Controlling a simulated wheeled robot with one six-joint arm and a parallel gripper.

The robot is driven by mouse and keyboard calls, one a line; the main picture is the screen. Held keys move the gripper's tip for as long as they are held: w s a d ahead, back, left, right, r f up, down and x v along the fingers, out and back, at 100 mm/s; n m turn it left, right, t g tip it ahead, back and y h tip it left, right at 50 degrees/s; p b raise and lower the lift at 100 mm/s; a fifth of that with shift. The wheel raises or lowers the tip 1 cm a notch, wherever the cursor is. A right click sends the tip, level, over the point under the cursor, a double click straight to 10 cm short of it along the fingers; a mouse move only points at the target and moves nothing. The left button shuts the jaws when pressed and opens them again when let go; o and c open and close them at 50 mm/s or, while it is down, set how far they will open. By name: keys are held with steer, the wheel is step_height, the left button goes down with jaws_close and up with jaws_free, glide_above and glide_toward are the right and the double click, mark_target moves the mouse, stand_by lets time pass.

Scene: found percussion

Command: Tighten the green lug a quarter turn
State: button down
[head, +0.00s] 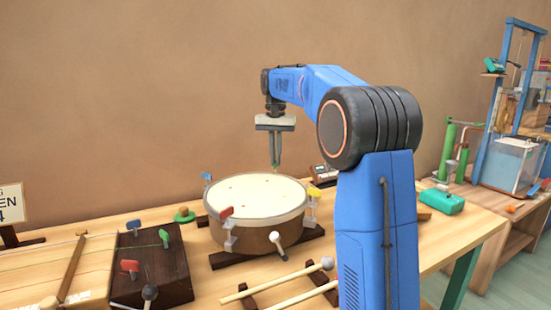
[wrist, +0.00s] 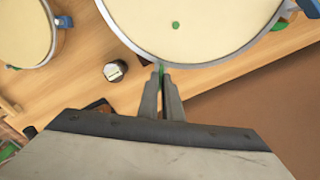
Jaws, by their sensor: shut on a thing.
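The drum (head: 256,195) sits on the bench with its pale skin facing up; its rim and skin also fill the top of the wrist view (wrist: 205,25). The green lug (wrist: 161,69) is at the drum's rim, between my fingertips, so only a small part shows. In the head view it is a tiny green spot below the fingers, at the drum's far side. My gripper (head: 275,163) points down there, shut on the green lug. The blue lug (head: 207,177), red lug (head: 227,212) and yellow lug (head: 314,192) stand around the rim.
A small gauge (head: 326,174) stands close behind the drum, near my fingers. A dark box with coloured keys (head: 150,262) is at left. Mallets (head: 285,282) lie in front. A teal box (head: 441,202) sits at right.

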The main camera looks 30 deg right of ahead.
steer(key=shift+m, duration=2.2)
steer(key=c, duration=1.9)
jaws_free()
steer(key=shift+c, duration=0.2)
step_height(320, 180, up, 17)
steer(key=shift+r, duration=0.2)
steer(key=shift+s, duration=0.1)
